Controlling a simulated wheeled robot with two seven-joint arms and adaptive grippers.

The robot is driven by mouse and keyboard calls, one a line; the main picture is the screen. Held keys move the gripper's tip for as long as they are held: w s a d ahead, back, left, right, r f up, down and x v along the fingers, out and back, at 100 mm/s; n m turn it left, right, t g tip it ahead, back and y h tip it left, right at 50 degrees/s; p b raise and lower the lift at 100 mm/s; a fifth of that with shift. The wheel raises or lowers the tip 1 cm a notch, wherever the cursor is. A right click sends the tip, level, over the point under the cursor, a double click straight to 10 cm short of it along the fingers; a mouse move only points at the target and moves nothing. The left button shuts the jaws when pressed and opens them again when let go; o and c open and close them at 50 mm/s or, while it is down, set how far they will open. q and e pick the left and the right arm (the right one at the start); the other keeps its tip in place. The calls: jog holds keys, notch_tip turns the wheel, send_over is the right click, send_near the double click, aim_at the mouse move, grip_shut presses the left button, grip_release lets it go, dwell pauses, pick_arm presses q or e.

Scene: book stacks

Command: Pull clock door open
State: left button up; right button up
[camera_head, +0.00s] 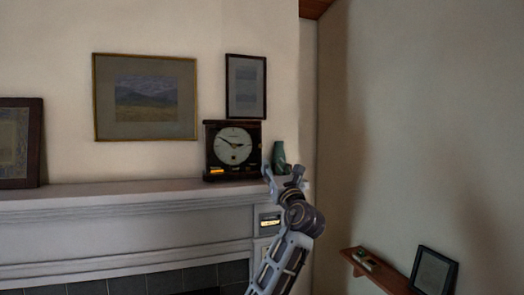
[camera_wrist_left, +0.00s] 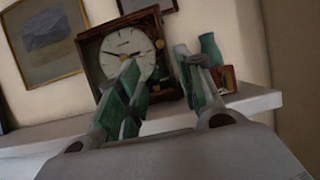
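A dark wooden clock (camera_head: 233,150) with a round pale dial stands upright on the mantel, and it also shows in the left wrist view (camera_wrist_left: 122,42). Its front door looks closed, and a small brass-coloured knob (camera_wrist_left: 160,44) shows at the right side of its front. My left gripper (camera_head: 283,172) is in front of the mantel, just right of the clock. In the left wrist view my left gripper (camera_wrist_left: 157,62) has its two fingers apart with nothing between them. The left finger hides the clock's lower middle. My right gripper is in neither view.
A green vase (camera_head: 279,157) stands right of the clock, behind my gripper. A small framed card (camera_wrist_left: 223,79) is beside the vase. Pictures hang above. A wooden shelf (camera_head: 385,275) is at lower right.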

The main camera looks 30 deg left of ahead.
pick_arm(q)
jog(key=p, duration=0.2)
send_near(261, 147)
jog(key=x, duration=0.7)
jog(key=shift+r+p, duration=0.1)
jog(key=shift+p, duration=0.2)
jog(key=shift+w+a+r, duration=0.2)
jog(key=shift+w+a, duration=0.2)
jog(key=shift+a, duration=0.1)
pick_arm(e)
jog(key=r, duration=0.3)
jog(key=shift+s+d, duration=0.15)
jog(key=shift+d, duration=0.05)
pick_arm(q)
grip_shut()
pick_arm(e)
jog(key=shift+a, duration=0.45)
